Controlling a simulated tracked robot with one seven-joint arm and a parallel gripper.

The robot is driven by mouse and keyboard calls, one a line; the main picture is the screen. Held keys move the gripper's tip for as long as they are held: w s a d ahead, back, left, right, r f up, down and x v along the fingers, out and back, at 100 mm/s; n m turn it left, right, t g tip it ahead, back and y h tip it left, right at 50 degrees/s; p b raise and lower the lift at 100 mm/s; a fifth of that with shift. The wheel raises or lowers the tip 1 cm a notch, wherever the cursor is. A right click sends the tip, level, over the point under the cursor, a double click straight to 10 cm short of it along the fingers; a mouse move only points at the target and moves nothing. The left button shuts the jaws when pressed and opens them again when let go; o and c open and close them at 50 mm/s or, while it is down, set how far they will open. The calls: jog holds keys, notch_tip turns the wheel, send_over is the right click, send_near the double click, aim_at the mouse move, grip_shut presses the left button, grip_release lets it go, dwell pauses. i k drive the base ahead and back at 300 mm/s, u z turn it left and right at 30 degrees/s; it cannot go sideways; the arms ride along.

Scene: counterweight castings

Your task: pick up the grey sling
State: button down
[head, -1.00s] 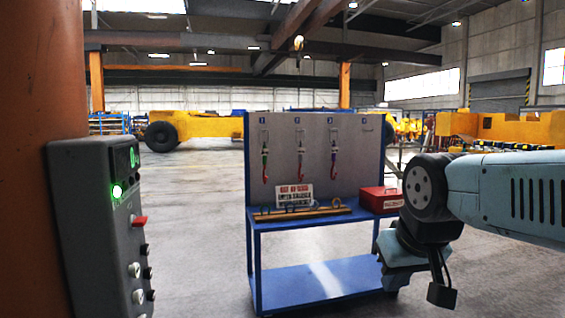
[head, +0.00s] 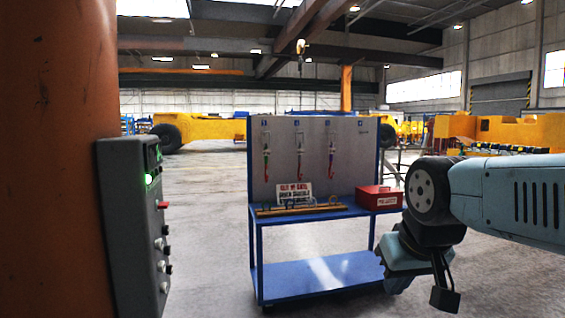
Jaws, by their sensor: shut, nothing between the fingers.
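Three slings with red lower ends hang side by side on the grey panel of a blue cart: a left one with green on it (head: 266,155), a middle one (head: 299,155) and a right one with violet-blue on it (head: 331,155). They are too small for me to tell surely which is grey; the middle one shows the least clear colour. My gripper (head: 445,298) appears as a dark block on thin rods below my wrist, at the lower right. It looks shut and empty, well apart from the slings in the picture.
The blue cart (head: 320,278) carries a sign (head: 294,192), a yellowish bar with loops (head: 300,209) and a red box (head: 378,197). An orange column (head: 55,150) with a grey control box (head: 135,235) stands close at left. Floor between column and cart is clear.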

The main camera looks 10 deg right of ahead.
aim_at(300, 151)
jog(key=z, duration=0.35)
jog(key=i, duration=0.9)
jog(key=u, duration=0.25)
